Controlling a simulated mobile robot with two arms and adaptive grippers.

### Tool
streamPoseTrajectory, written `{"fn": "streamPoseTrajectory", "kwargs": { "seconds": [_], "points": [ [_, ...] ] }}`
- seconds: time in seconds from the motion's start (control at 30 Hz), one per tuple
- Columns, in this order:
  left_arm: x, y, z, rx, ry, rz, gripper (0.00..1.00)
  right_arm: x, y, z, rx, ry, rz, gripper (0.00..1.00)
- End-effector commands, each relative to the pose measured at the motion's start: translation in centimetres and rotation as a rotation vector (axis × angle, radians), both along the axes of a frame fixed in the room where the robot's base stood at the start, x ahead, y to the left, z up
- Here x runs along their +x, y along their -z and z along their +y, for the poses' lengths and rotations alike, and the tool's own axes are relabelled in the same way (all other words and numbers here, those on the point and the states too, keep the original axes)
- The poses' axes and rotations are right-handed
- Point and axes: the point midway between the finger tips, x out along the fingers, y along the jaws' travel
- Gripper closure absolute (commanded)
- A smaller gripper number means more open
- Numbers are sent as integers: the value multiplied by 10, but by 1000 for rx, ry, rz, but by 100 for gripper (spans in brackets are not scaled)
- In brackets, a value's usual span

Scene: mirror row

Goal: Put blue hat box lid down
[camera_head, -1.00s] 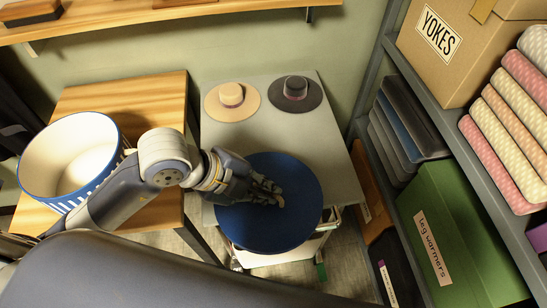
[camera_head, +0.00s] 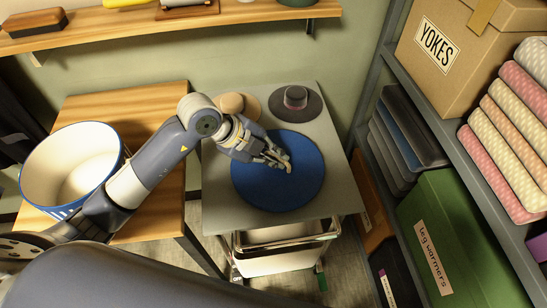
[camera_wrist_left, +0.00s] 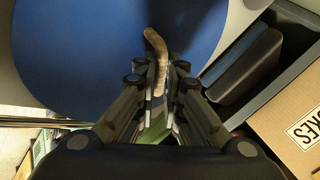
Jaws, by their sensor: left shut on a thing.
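The blue hat box lid (camera_head: 262,185) is a large flat disc over the grey table top in the head view. It also fills much of the left wrist view (camera_wrist_left: 70,50). I cannot tell whether the lid touches the table. The open hat box (camera_head: 122,165), white inside with a blue rim, stands on the wooden table at left. My right gripper is not in view.
On the grey table (camera_head: 340,195), a dark hat (camera_head: 312,106) and a tan hat (camera_head: 228,108) stand at the back, the tan one partly behind my arm. The front strip is bare. A shelf with a green box (camera_head: 450,235) and a YOKES carton (camera_head: 470,35) bounds the right.

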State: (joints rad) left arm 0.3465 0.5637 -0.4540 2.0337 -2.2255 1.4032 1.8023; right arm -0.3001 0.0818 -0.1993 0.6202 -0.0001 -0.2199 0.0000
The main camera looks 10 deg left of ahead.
Motion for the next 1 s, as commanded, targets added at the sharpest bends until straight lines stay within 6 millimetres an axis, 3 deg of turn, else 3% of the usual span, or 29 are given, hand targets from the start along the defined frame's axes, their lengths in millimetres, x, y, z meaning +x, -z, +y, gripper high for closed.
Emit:
{"fn": "streamPoseTrajectory", "kwargs": {
  "seconds": [0.13,0.37,0.4,0.47,0.5,0.83,1.0],
  "points": [
    [-1,17,0,-1,-1,2,100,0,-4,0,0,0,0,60],
    [0,18,0,-1,0,-1,100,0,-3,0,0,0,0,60],
    [0,18,0,0,0,0,87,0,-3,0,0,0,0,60],
    [0,18,0,0,0,0,73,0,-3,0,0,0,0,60],
    [0,18,0,0,-1,1,72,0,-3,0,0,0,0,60],
    [-1,17,1,0,-1,1,72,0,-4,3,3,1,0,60],
    [-4,5,7,2,-2,1,72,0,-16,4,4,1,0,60]
  ]
}}
